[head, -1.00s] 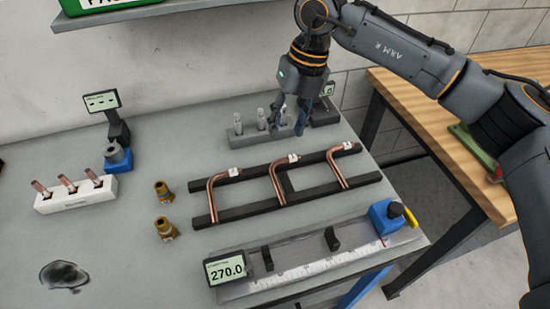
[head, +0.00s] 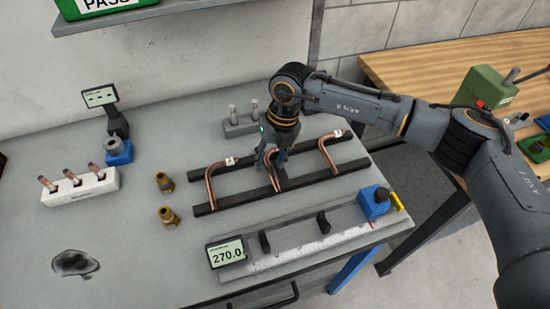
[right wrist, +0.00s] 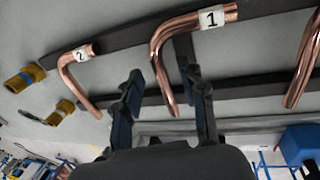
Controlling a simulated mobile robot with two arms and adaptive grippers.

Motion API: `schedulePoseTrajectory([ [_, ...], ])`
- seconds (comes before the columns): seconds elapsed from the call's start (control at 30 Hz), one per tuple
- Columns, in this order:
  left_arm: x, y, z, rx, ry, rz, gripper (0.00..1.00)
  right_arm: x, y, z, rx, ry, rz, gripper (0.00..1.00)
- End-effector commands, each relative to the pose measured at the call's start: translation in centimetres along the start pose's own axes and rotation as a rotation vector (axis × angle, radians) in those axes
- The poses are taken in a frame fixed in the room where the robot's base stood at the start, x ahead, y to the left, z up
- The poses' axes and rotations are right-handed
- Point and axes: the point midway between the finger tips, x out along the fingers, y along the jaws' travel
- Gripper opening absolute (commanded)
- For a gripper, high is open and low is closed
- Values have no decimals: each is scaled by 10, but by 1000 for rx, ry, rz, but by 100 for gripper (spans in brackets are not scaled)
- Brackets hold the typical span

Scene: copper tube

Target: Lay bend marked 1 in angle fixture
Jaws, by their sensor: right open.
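The bend marked 1 (right wrist: 158,62) is a copper L-shaped tube with a white tag. It lies across the dark rack, in the middle; in the head view (head: 276,184) my right gripper partly covers it. My right gripper (head: 271,160) is open, pointing down over this bend. In the right wrist view its two fingers (right wrist: 162,78) appear on either side of the bend's leg; contact cannot be told. I cannot surely tell which device is the angle fixture; a long ruled fixture with a display reading 270.0 (head: 226,252) lies in front. My left gripper is not in view.
The rack (head: 238,199) also holds a bend marked 2 (right wrist: 68,74) on the left and another bend (head: 326,157) on the right. Two brass fittings (head: 165,183) stand left of it. A white block (head: 80,193) holds several short tubes.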

Motion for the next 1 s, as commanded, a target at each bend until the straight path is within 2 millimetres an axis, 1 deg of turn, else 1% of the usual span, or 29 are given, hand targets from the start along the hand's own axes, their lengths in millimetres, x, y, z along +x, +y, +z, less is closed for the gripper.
schedulePoseTrajectory([
  [0.23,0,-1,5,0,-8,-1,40,2,0,0,0,-1,0,41],
  [0.43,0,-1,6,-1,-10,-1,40,2,0,0,0,-1,0,0],
  [0.83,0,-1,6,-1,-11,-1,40,0,0,1,0,-2,0,0],
  [1.0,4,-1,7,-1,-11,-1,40,-12,2,1,-1,-3,1,0],
])
